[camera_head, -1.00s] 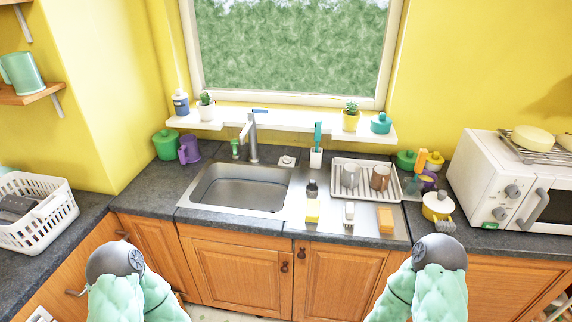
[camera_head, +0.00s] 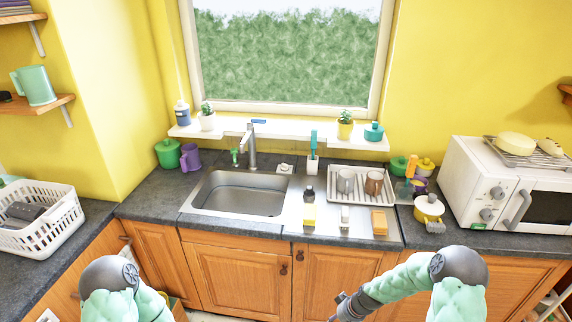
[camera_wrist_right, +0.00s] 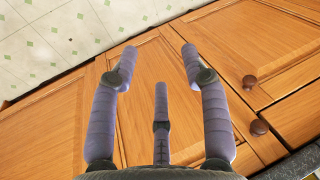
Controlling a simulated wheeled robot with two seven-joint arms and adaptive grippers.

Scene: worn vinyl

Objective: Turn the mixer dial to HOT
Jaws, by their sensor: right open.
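A small pale fixture with a round knob (camera_head: 285,168), which looks like the mixer dial, sits on the counter behind the sink's right rear corner. Its markings are too small to read. The grey tap (camera_head: 251,150) stands just left of it. My right gripper (camera_head: 340,306) is low in front of the cabinet doors, below the counter edge and well away from the dial. In the right wrist view my right gripper (camera_wrist_right: 160,62) has its fingers spread and empty, facing the wooden doors. Only my left arm's upper part shows; its gripper is out of view.
The steel sink (camera_head: 240,193) is empty. A white shelf (camera_head: 285,135) overhangs behind the dial. The counter's front edge lies above my right gripper.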

